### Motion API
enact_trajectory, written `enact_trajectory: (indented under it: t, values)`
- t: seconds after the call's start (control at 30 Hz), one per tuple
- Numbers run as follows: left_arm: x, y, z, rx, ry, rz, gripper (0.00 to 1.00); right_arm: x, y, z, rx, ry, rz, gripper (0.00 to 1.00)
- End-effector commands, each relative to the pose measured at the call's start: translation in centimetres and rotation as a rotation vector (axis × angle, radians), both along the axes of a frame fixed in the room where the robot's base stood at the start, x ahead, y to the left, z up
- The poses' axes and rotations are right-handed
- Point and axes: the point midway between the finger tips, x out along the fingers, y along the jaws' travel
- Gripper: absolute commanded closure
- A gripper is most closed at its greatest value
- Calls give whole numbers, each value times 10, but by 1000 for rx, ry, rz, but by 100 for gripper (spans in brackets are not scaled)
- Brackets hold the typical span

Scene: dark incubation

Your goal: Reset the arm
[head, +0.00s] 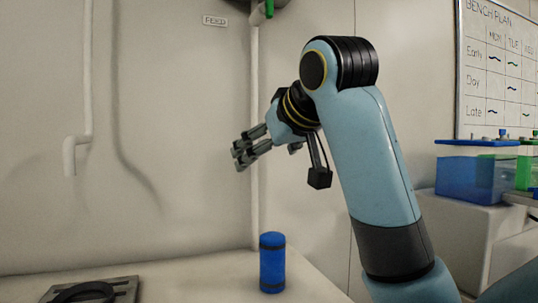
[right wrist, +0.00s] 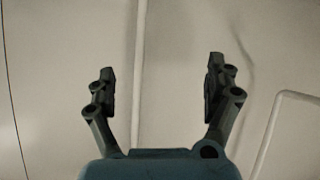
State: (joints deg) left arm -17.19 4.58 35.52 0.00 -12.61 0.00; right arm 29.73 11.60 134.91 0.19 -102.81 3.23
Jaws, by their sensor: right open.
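My right arm rises from the lower right in the head view and bends at a black joint. My right gripper (head: 243,155) is held in the air in front of the pale wall, pointing left. In the right wrist view its two fingers (right wrist: 161,88) stand wide apart with nothing between them. My left gripper is in neither view.
A blue cylinder (head: 272,262) stands upright on the bench (head: 205,282), below the gripper. A flat dark plate with a black ring (head: 85,292) lies at the lower left. Blue bins (head: 470,178) stand on a white cabinet at right. Pipes (head: 255,130) run along the wall.

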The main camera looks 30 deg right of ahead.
Motion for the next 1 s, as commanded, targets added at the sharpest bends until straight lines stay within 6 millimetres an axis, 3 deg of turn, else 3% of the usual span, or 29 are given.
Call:
enact_trajectory:
  t: [0.7,0.77,0.87,1.0]
  values:
    - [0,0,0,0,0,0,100,-2,1,-12,0,20,3,13]
    - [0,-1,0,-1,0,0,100,-6,2,-26,0,43,6,13]
    - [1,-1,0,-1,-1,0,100,-21,6,-74,1,128,18,13]
    - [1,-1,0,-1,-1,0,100,-72,15,-172,8,307,44,13]
